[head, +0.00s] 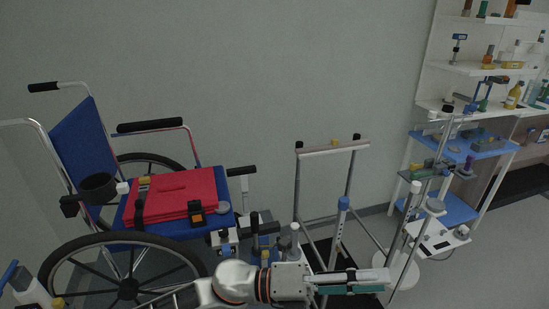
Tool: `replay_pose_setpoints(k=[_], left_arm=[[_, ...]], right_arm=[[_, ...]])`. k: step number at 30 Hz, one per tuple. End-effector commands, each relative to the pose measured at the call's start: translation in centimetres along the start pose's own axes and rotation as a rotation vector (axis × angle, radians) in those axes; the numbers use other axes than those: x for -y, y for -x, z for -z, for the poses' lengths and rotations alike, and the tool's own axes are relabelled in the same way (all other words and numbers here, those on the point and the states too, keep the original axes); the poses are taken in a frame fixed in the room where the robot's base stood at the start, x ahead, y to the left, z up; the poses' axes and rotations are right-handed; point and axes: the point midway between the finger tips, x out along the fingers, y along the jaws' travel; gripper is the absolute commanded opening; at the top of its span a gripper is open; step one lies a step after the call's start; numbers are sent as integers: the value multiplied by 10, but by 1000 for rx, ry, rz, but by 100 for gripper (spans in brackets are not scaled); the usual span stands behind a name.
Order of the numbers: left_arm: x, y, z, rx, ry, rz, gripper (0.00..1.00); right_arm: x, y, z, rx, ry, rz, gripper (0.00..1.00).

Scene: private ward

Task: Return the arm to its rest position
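My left arm comes in along the bottom edge, with a white link and an orange-ringed joint. My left gripper (370,280) points to the right, low in the head view, in front of the walking frame's lower part. Its fingers are seen side-on with dark teal strips along them. Whether they are apart or closed does not show clearly, and I see no object clearly held. My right gripper is not in view.
A blue wheelchair (75,142) at left carries a red folder-like item (175,193). A grey walking frame (333,149) stands behind my gripper. Right of it are a pole stand (413,225), a blue-topped cart (460,148) and stocked white shelves (470,68). Bottles and small devices crowd the area behind my arm.

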Motion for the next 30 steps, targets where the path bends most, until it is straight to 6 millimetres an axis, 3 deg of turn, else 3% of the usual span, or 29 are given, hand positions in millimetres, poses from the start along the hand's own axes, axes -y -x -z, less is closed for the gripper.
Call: replay_pose_setpoints(k=[4, 7, 10, 14, 20, 24, 30], left_arm=[[-4, 24, -34, 284, 265, 84, 39], [-19, 55, -55, 471, 442, 127, 39], [-44, 96, -66, 659, 621, 158, 39], [-88, 159, -63, 903, 857, 189, 39], [-160, 265, -12, 1263, 1193, 213, 39], [-198, 330, 47, 1485, 1388, 218, 39], [-227, 394, 127, 1719, 1579, 215, 39]], right_arm=[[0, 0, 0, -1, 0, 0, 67], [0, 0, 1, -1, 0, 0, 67], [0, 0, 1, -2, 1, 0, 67], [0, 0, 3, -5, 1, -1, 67], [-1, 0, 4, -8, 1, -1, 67], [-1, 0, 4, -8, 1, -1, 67], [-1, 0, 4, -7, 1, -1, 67]])
